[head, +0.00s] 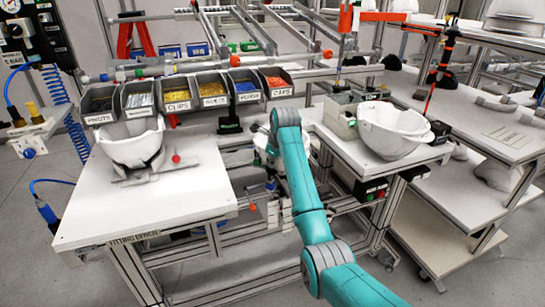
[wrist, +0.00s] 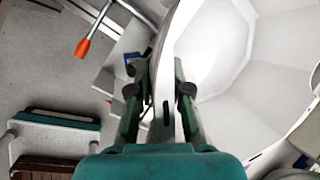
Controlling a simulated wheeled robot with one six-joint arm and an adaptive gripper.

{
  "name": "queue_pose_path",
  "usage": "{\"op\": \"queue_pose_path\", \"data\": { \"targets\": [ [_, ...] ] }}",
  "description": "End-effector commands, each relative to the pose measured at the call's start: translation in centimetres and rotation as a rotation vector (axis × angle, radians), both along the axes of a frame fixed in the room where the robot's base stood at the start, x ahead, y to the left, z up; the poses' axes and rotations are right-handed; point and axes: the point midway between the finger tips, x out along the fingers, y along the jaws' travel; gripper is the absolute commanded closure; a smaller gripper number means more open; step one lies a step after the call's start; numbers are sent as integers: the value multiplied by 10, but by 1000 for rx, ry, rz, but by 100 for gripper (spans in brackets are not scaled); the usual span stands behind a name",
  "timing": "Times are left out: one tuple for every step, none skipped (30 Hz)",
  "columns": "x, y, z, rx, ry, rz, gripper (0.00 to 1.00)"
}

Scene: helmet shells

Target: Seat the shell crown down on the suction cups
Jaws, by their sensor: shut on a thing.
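My gripper (wrist: 161,78) is shut on the rim of a white helmet shell (wrist: 226,60) in the wrist view. The rim wall runs between the two fingers, and the shell's hollow inside fills the right of that view. In the head view, my teal arm hides the gripper and most of the held shell; a white part (head: 262,142) shows just left of the arm. Another white shell (head: 133,142) sits on a grey holder on the fitting bench. A third white shell (head: 392,130) rests open side up on the right-hand station. I cannot make out the suction cups.
The fitting bench (head: 165,205) has a clear front surface. Labelled parts bins (head: 180,97) line its back edge. A red knob (head: 176,159) stands beside the left shell. A grey box (head: 341,117) and a red-and-black post (head: 441,67) stand near the right station.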

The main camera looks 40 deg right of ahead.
Motion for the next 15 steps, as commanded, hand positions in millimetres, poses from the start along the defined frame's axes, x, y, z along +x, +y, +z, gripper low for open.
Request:
{"op": "queue_pose_path", "data": {
  "targets": [
    [0,0,-1,-1,-2,0,100],
    [0,0,-1,-1,-2,0,100],
    [0,0,-2,-1,-2,0,100],
    [0,0,-2,-1,-2,0,100],
    [0,0,-2,-1,-2,0,100],
    [0,0,-2,-1,-3,0,100],
    [0,0,-2,-1,-3,0,100],
    [0,0,-2,-1,-3,0,100],
    [0,0,-2,-1,-3,0,100],
    [0,0,-2,-1,-3,0,100],
    [0,0,-2,-1,-3,0,100],
    [0,0,-2,-1,-2,0,80],
    [0,0,-2,-1,-3,0,72],
    [0,0,-2,-1,-3,0,65],
    [0,0,-2,-1,-2,0,55]
  ]
}}
